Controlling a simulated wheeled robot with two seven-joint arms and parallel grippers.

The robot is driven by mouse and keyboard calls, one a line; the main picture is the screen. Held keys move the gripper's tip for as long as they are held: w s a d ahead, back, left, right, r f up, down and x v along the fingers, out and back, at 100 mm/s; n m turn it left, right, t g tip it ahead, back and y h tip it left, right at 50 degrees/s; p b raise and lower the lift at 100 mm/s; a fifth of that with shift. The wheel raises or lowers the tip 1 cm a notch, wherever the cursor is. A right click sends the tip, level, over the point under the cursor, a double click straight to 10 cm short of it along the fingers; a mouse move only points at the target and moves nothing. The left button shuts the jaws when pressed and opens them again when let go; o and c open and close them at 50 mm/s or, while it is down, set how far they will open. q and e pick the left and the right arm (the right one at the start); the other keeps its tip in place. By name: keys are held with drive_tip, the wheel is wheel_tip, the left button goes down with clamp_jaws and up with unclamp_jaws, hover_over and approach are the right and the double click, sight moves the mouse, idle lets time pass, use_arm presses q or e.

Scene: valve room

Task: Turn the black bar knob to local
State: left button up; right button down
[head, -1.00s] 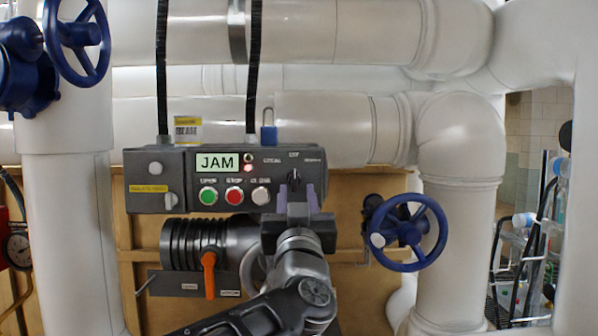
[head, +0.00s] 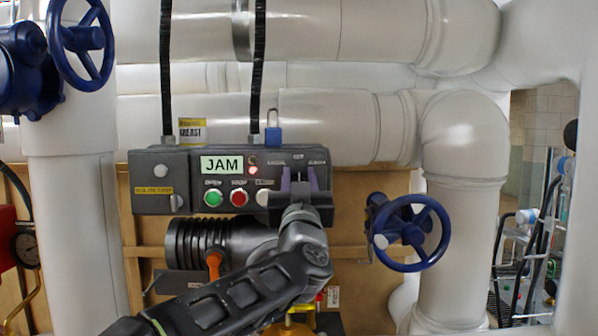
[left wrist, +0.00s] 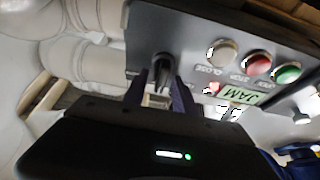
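The grey control box (head: 146,172) hangs on the wall in the head view, with a lit JAM display (head: 222,165) and a glowing red lamp (head: 253,170). The black bar knob (left wrist: 163,67) shows on its face in the left wrist view; in the head view it is largely hidden by my gripper. My left gripper (head: 299,178) is at the knob, its two purplish fingers apart, one on each side of it. In the left wrist view the left gripper (left wrist: 161,88) shows gaps beside the knob; contact is not clear. My right gripper is out of view.
Green (head: 213,198) and red (head: 239,197) push buttons sit left of my gripper. A blue padlock (head: 273,136) sits on top of the box. A blue handwheel (head: 410,233) is at right, an orange lever (head: 214,262) below. White pipes (head: 463,140) surround the box.

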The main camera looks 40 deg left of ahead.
use_arm(q)
drive_tip(key=shift+w+a, duration=0.1)
drive_tip(key=shift+w, duration=0.1)
drive_tip(key=shift+c, duration=0.2)
clamp_jaws()
drive_tip(key=shift+f, duration=0.15)
